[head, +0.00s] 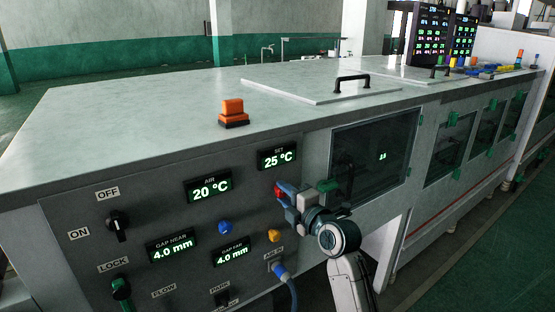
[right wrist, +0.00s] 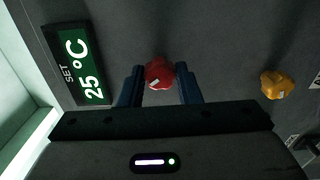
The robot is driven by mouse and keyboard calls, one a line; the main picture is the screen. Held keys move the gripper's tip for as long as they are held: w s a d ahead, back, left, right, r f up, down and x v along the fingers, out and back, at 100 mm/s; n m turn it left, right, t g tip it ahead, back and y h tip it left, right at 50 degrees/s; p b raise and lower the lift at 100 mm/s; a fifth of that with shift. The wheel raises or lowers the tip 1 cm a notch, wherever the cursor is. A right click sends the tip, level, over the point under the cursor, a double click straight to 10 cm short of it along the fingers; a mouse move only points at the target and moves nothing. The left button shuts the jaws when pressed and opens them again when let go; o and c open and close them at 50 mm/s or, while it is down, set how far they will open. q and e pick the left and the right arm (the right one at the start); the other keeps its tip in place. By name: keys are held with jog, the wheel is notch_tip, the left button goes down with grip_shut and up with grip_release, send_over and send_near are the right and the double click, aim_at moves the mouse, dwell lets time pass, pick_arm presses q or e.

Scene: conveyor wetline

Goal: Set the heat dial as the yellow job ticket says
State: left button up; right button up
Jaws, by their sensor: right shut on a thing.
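The red dial (head: 277,190) is on the grey control panel, below the SET display (head: 277,158), which reads 25 °C. My right gripper (head: 284,194) is at the panel and shut on this dial. In the right wrist view, the red dial (right wrist: 159,73) with its pale mark sits between the two blue fingers of the gripper (right wrist: 160,86). The SET display (right wrist: 77,64) also shows there, turned sideways, at 25 °C. The AIR display (head: 208,188) reads 20 °C. I cannot make out a yellow job ticket in either view. My left gripper is not in view.
A yellow knob (head: 274,236) and a blue knob (head: 225,227) are lower on the panel. A black ON/OFF switch (head: 117,226) and a green LOCK switch (head: 121,289) are at the left. A blue plug with a cable (head: 283,273) is below the gripper.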

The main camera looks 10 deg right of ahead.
jog(key=shift+f+n+b, duration=0.1)
jog(key=shift+n+b, duration=0.4)
jog(key=shift+b, duration=0.05)
dwell(0.4)
jog(key=shift+n+b, duration=0.9)
jog(key=shift+b, duration=0.1)
jog(key=shift+n+b, duration=0.65)
jog(key=shift+n, duration=0.05)
jog(key=shift+n+b, duration=0.3)
jog(key=shift+n+b, duration=0.65)
jog(key=shift+n, duration=0.05)
jog(key=shift+n+b, duration=0.6)
jog(key=shift+n, duration=0.2)
